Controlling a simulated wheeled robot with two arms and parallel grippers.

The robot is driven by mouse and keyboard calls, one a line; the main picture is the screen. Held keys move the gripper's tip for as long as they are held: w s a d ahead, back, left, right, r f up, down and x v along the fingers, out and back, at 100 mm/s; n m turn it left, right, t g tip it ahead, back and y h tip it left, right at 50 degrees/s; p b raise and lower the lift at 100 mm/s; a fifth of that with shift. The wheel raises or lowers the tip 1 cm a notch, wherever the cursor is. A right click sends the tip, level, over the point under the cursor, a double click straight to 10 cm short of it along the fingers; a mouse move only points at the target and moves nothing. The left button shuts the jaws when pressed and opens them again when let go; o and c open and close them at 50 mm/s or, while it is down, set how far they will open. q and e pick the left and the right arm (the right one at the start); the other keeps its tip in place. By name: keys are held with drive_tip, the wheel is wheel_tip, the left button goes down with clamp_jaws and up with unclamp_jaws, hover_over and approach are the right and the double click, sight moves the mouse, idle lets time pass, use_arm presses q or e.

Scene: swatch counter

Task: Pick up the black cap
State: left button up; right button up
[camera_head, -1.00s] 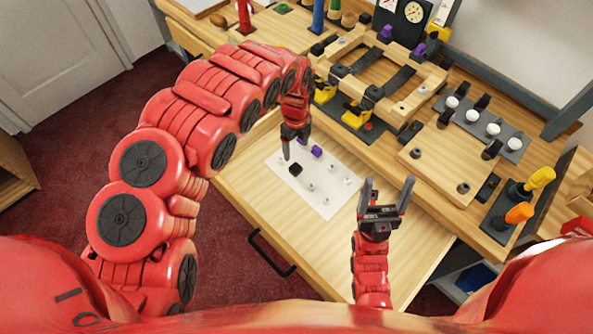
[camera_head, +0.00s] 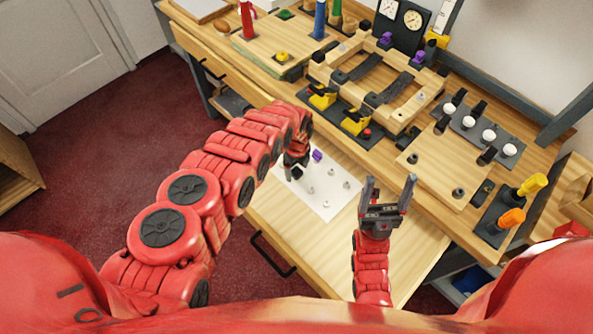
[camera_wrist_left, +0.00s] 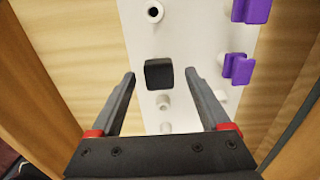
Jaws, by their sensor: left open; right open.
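The black cap (camera_head: 297,172) is on the white board (camera_head: 322,205) in the open drawer. In the left wrist view the black cap (camera_wrist_left: 159,74) is a dark rounded square, just ahead of and between the fingertips of my left gripper (camera_wrist_left: 160,78). The gripper is open, and nothing is held. In the head view my left gripper (camera_head: 290,175) is low over the board, right at the cap, and partly hides it. My right gripper (camera_head: 388,190) is open and empty, pointing up in front of the drawer's right part.
Purple caps (camera_wrist_left: 240,68) stand to the right of the black cap, close to the right finger. Several bare pale pegs (camera_wrist_left: 162,102) line the board. The drawer (camera_head: 290,235) is pulled out below the workbench. The bench holds yellow clamps (camera_head: 356,122) and a wooden frame.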

use_arm(q)
drive_tip(key=shift+a+f, duration=0.1)
drive_tip(key=shift+f, duration=0.65)
clamp_jaws()
